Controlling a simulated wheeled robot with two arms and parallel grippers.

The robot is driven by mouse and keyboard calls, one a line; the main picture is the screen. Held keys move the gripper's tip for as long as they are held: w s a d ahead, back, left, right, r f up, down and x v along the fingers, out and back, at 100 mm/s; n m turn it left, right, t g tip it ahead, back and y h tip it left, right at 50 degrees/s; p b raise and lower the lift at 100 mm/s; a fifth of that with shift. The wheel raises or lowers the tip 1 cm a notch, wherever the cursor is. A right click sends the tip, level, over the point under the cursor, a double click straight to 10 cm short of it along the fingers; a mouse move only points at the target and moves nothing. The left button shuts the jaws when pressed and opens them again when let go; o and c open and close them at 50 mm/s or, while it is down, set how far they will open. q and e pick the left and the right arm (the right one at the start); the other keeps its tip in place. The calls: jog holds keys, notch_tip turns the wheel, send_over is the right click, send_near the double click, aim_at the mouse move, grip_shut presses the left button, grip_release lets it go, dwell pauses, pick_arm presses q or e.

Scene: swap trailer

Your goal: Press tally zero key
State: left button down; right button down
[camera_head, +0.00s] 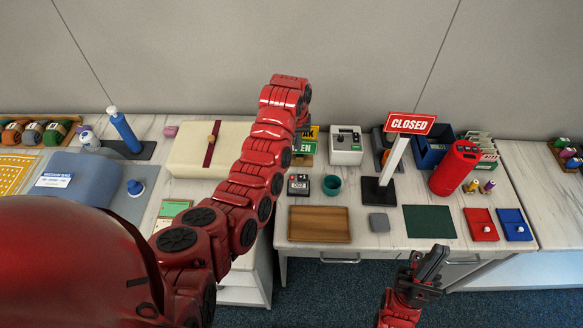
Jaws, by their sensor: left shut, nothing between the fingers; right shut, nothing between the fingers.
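A small tally counter (298,184) with a dark body and a light display stands on the white table, left of a teal cup. Its individual keys are too small to tell apart. My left arm reaches up across the middle of the view, left of the counter. My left gripper (302,128) is at its far end, shut and mostly hidden behind the arm, beyond and above the counter. My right gripper (432,262) is shut and empty, low at the table's front edge, well to the right of the counter.
A teal cup (331,186) stands beside the counter, and a wooden tray (320,224) lies in front. A white device (346,145) stands behind. A CLOSED sign (410,124) on a black base and a red cylinder (454,168) stand to the right.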

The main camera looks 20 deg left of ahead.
pick_arm(q)
jog(key=s+r, duration=0.1)
jog(key=s+r+g, duration=0.1)
jog(key=shift+s+a+g, duration=0.3)
jog(key=shift+s, duration=0.1)
jog(key=b, duration=0.7)
send_over(293, 177)
notch_tip(293, 177, down, 9)
jog(key=shift+r, duration=0.1)
notch_tip(293, 177, down, 3)
jog(key=shift+f+p, duration=0.1)
jog(key=shift+p, duration=0.9)
jog(key=shift+f, duration=1)
